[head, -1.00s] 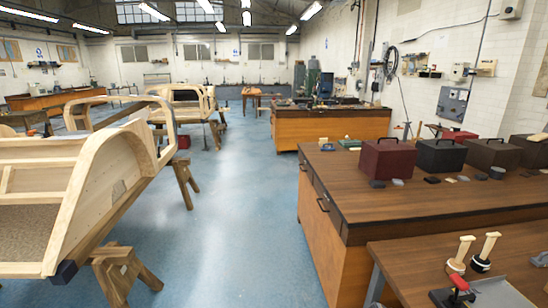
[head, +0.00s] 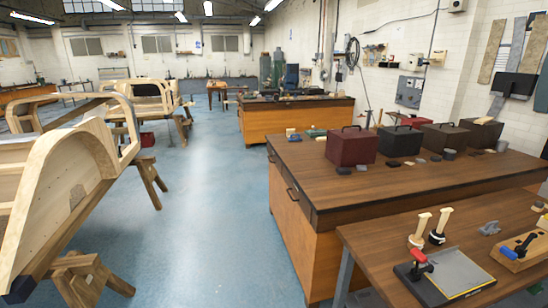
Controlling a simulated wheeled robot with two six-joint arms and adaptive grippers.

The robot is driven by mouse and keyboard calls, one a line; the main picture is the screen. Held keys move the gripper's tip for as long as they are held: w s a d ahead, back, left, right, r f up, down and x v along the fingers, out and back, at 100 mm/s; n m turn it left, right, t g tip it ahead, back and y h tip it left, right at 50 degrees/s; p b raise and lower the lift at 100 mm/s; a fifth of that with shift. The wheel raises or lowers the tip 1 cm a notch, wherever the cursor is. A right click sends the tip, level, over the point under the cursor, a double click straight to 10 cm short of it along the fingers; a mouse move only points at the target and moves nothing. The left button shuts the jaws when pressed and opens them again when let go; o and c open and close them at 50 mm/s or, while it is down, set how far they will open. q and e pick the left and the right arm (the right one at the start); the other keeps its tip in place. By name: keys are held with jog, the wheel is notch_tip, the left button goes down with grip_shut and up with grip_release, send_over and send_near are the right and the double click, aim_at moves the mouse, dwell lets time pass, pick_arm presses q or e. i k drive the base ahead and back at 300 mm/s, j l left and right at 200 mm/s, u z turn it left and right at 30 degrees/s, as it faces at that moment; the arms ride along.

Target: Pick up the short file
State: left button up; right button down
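I cannot make out a short file for certain in the head view. On the near right table (head: 384,238) two tools with pale handles, a left one (head: 420,228) and a right one (head: 440,225), stand upright on dark and white round bases. A board with a grey sheet (head: 460,272) and a red-knobbed clamp (head: 419,262) lies in front of them. Neither of my grippers is in view.
A long wooden bench (head: 330,197) stands behind the near table, bearing a maroon box (head: 351,148), a black box (head: 400,142) and brown boxes. Wooden bodyframes (head: 62,170) on trestles stand at left. Clear blue floor (head: 190,200) runs between.

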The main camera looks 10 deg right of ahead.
aim_at(491, 227)
jog(key=z, duration=1.95)
jog(key=i+l+z, duration=0.3)
jog(key=i+l, duration=0.15)
jog(key=i+l+z, duration=0.35)
jog(key=i, duration=0.15)
jog(key=i+l+z, duration=0.1)
jog(key=i+z, duration=0.2)
jog(key=i, duration=0.2)
jog(key=i+z, duration=0.3)
jog(key=i, duration=0.25)
jog(key=i+l+u, duration=0.15)
jog(key=i+u, duration=0.25)
jog(key=i, duration=0.15)
jog(key=i+l+u, duration=0.4)
jog(key=i, duration=0.15)
jog(key=i+l+u, duration=0.4)
jog(key=i+j, duration=0.05)
jog(key=i, duration=0.05)
